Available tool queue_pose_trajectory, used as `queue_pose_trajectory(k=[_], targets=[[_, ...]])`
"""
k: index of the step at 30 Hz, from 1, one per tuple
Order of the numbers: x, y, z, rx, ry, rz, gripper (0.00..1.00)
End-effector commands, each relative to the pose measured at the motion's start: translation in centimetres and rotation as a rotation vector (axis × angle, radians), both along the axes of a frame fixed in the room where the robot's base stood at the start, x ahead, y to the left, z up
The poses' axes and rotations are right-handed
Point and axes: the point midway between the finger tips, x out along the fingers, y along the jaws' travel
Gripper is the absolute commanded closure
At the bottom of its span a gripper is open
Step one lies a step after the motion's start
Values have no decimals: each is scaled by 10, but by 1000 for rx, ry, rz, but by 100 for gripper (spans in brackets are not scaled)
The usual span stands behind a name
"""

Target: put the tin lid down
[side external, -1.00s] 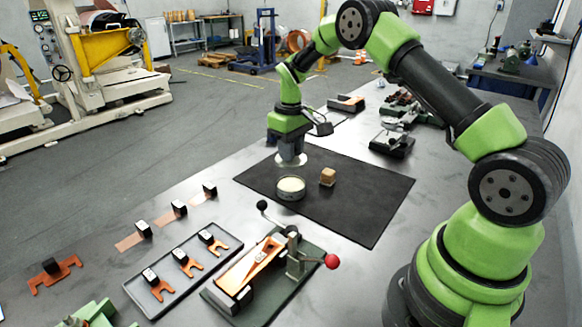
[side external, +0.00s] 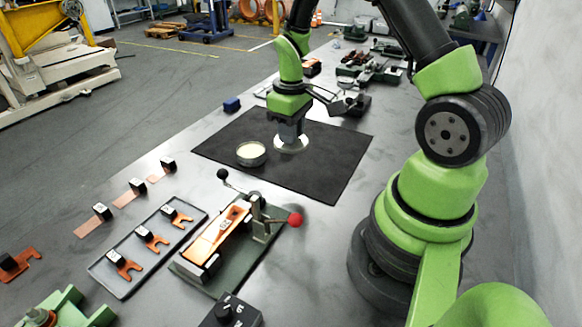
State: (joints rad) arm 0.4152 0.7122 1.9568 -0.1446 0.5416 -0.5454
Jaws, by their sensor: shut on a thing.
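My gripper (side external: 291,137) points down over the black mat (side external: 325,178), shut on the tin lid (side external: 291,146), a pale round disc held flat under the jaws. The open round tin (side external: 251,154) stands on the mat just left of the lid, with pale contents showing. The lid is apart from the tin. I cannot tell how high the lid is above the mat. The small wooden block is not visible now; the lid and gripper cover the area where it stood.
A lever fixture with a red knob (side external: 295,220) stands in front of the mat, beside a grey tray (side external: 110,280) with copper pieces. The mat's right and front parts are bare.

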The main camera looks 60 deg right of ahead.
Motion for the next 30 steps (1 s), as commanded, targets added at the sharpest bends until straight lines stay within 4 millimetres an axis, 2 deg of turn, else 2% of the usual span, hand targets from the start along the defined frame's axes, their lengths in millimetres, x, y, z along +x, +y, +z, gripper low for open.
queue_pose_trajectory(k=[3,8,15,29,30], targets=[[-1,0,-24,2,7,0,100],[0,0,-41,1,3,-1,100],[0,0,-75,0,5,-1,100],[0,0,-84,0,3,-1,100],[0,0,-83,-1,2,-1,69]])
